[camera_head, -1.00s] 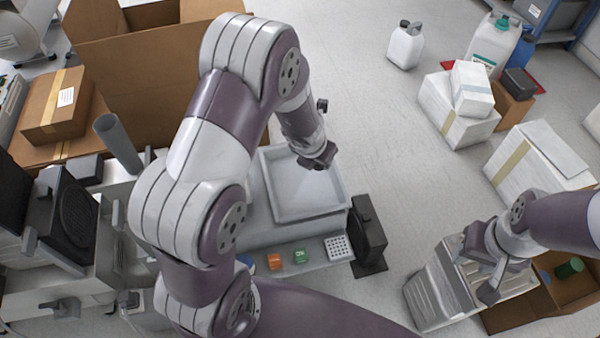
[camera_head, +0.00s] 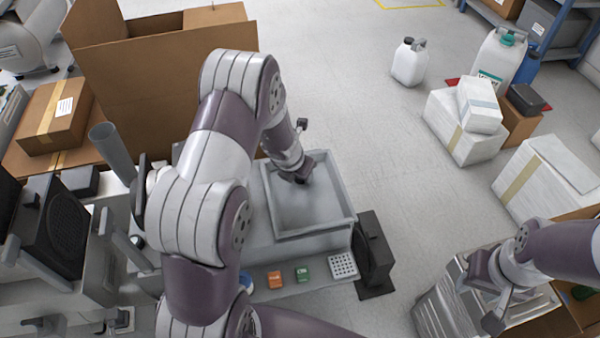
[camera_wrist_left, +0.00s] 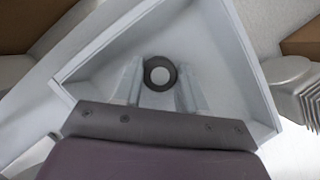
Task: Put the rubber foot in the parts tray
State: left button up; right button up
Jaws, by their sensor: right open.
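The parts tray (camera_head: 351,190) is a pale grey, square, open tray near the middle of the head view. My left gripper (camera_head: 302,176) points down over its inside, near the far left part. In the left wrist view, the rubber foot (camera_wrist_left: 173,68) is a dark ring with a light centre. It sits between the two fingers of my left gripper (camera_wrist_left: 160,82), which touch it on both sides, with the tray's walls (camera_wrist_left: 245,55) around it. The foot is hidden in the head view. My right gripper (camera_head: 490,290) is open and empty at the lower right, over a ribbed metal bin.
An orange block (camera_head: 275,279), a green block (camera_head: 303,274) and a white perforated rack (camera_head: 343,266) line the bench front. A black device (camera_head: 374,255) stands right of the tray. A grey tube (camera_head: 112,150) rises at the left. White boxes (camera_head: 465,130) stand on the floor.

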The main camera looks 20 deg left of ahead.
pick_arm(q)
jog(key=shift+o, duration=1.2)
jog(key=shift+r, duration=0.15)
jog(key=d+p+v, duration=0.1)
jog(key=p+v, duration=0.6)
jog(key=v, duration=0.5)
jog(key=s+d+r+m+g, duration=0.1)
jog(key=s+m, duration=0.4)
jog(key=m, duration=0.6)
jog(key=s+d+r+m+g, duration=0.1)
jog(key=s+r+m, duration=0.3)
jog(key=m, duration=0.8)
jog(key=s+d+r+m+g, duration=0.1)
jog(key=s+d+r+m, duration=0.2)
jog(key=s+m, duration=0.3)
jog(key=m, duration=0.5)
jog(key=shift+s+d+r+m+y, duration=0.3)
jog(key=shift+s+r+m, duration=0.05)
jog(key=shift+m, duration=0.05)
